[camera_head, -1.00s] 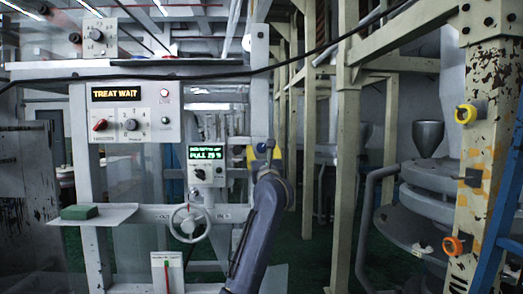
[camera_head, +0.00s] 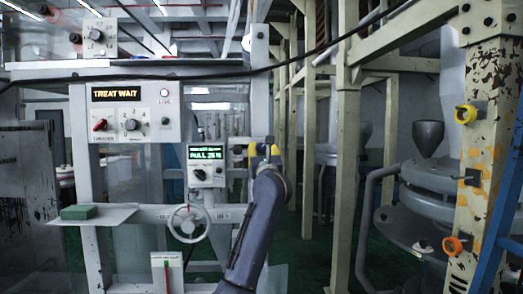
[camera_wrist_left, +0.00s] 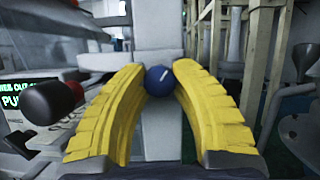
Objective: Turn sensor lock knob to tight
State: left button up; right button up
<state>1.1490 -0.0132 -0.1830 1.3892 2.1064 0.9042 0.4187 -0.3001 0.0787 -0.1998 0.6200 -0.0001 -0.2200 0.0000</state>
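A round dark-blue knob with a white mark (camera_wrist_left: 160,80), which looks like the sensor lock knob, sits ahead of a grey post in the left wrist view. My left gripper (camera_wrist_left: 163,74) has two yellow fingers spread apart, with their tips on either side of the knob. I cannot tell whether they touch it. In the head view my left gripper (camera_head: 264,150) is by the frame post, right of a small panel with a green display (camera_head: 205,153), and the knob is mostly hidden there. My right gripper is not in view.
A panel reading "TREAT WAIT" (camera_head: 133,111) with knobs is at the left. Below are a handwheel (camera_head: 188,223) and a shelf (camera_head: 115,216) bearing a green block (camera_head: 79,212). A black knob on a stalk (camera_wrist_left: 50,102) is close left of the fingers. Cream posts (camera_head: 346,170) stand at right.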

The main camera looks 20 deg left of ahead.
pick_arm(q)
grip_shut()
jog(key=shift+r+m+t+h, duration=0.1)
jog(key=shift+m+t+h, duration=0.15)
jog(key=shift+m+h, duration=0.55)
jog(key=shift+m+t+h, duration=0.25)
jog(key=shift+m+h, duration=0.05)
jog(key=shift+m, duration=1)
jog(key=o, duration=0.7)
grip_release()
jog(key=shift+o, duration=0.2)
jog(key=shift+s, duration=0.15)
jog(key=v, duration=1.1)
jog(key=shift+s+d+f, duration=0.15)
jog(key=shift+s+f, duration=0.1)
jog(key=shift+s, duration=0.05)
